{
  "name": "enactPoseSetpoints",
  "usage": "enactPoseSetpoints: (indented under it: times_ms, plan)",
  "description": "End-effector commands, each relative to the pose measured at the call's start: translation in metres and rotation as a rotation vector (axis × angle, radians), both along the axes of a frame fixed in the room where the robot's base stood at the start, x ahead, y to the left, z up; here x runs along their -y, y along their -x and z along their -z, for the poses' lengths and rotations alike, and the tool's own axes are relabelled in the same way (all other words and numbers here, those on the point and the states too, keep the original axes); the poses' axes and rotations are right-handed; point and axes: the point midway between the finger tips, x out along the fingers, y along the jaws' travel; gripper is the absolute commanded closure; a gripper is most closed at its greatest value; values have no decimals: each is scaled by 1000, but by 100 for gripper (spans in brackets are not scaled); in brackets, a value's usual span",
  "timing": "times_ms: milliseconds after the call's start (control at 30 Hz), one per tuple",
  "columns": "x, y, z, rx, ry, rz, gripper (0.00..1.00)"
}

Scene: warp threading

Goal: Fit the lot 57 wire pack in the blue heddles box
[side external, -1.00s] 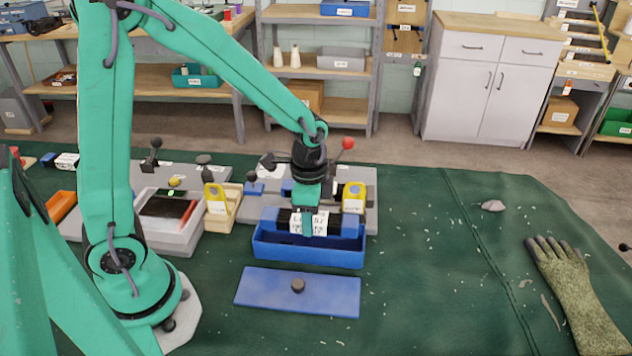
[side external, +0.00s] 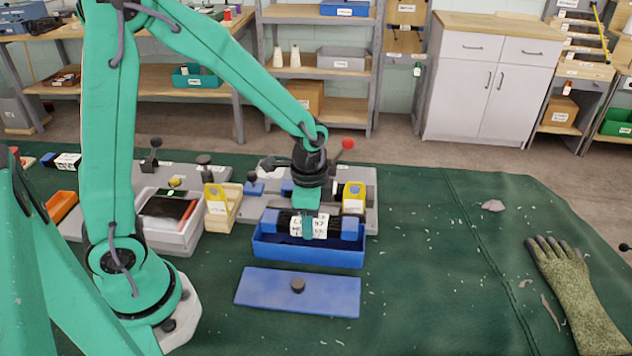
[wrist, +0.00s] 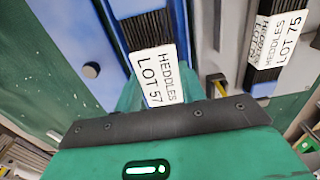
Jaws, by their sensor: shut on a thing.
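The lot 57 wire pack (side external: 320,228), a dark bundle with blue ends and a white label, lies crosswise at the blue heddles box (side external: 308,256). My gripper (side external: 307,226) is shut on its middle from above. The pack is at the height of the box's rim, its blue ends still showing above the front wall. How deep it sits inside is hidden by that wall. In the wrist view the pack's label (wrist: 158,75) reads "HEDDLES LOT 57".
A blue lid with a dark knob (side external: 298,298) lies in front of the box. Yellow-topped holders (side external: 354,198) stand behind it. A lot 75 pack (wrist: 275,40) shows in the wrist view. A grey tray (side external: 168,222) stands at left; the mat at right is mostly clear before a glove (side external: 572,290).

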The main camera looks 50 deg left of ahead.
Motion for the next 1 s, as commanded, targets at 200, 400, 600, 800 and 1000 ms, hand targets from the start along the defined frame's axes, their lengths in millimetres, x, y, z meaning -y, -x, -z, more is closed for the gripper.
enactPoseSetpoints:
  times_ms: [200,400,600,800,1000]
  plan:
    - [0,0,0,1,0,0,96]
    - [0,0,0,1,0,0,96]
    - [0,0,4,0,0,0,96]
    - [0,0,6,1,1,0,96]
    - [0,0,7,1,0,0,96]
